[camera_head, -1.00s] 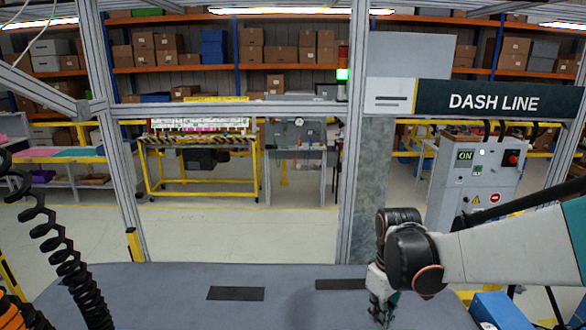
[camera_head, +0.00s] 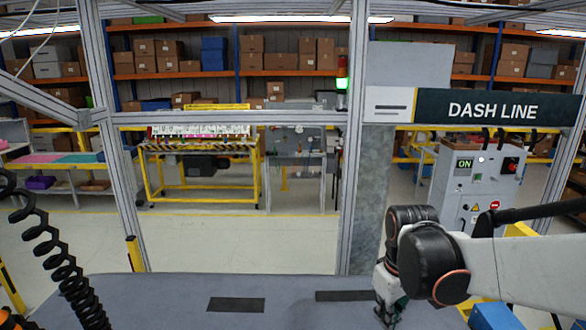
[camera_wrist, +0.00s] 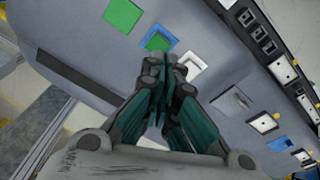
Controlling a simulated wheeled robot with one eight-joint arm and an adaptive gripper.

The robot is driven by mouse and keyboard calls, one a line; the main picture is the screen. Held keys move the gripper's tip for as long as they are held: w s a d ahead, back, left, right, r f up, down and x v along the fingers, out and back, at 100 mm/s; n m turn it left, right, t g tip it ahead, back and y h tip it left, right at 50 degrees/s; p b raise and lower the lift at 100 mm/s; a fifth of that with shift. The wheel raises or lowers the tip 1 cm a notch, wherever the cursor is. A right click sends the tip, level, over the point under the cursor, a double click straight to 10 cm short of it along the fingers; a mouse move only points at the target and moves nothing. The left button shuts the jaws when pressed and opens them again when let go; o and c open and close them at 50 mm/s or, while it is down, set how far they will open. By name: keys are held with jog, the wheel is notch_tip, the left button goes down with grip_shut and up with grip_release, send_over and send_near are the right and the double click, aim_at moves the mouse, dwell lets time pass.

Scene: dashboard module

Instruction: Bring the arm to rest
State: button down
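My gripper (camera_head: 388,318) hangs at the right end of the grey dashboard module (camera_head: 170,300) in the head view, pointing down. In the wrist view my gripper (camera_wrist: 165,62) has its dark teal fingers together, with nothing visible between them. Below it in that view is the grey module surface (camera_wrist: 85,40). A green square (camera_wrist: 122,14) and a blue-edged square with green inside (camera_wrist: 158,41) lie past the fingertips. A pale square (camera_wrist: 190,64) is just right of the fingers. Whether the fingertips touch the surface cannot be told.
A blue box (camera_head: 495,316) stands under my forearm at the right. A metal frame post (camera_head: 352,150) rises behind the module. A black coiled cable (camera_head: 55,255) hangs at the left. A control cabinet (camera_head: 472,185) stands behind at the right. The module's middle top is clear.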

jog(key=shift+s+r+m+t, duration=1.25)
jog(key=shift+s+r+t, duration=0.3)
jog(key=shift+s, duration=1.75)
jog(key=shift+s+r+m+t, duration=1.25)
jog(key=shift+s+r+t, duration=0.3)
jog(key=shift+s, duration=1.7)
notch_tip(320, 180, down, 30)
jog(key=b, duration=2.9)
jog(key=shift+r+b, duration=0.2)
jog(key=shift+b, duration=0.15)
jog(key=shift+w, duration=0.1)
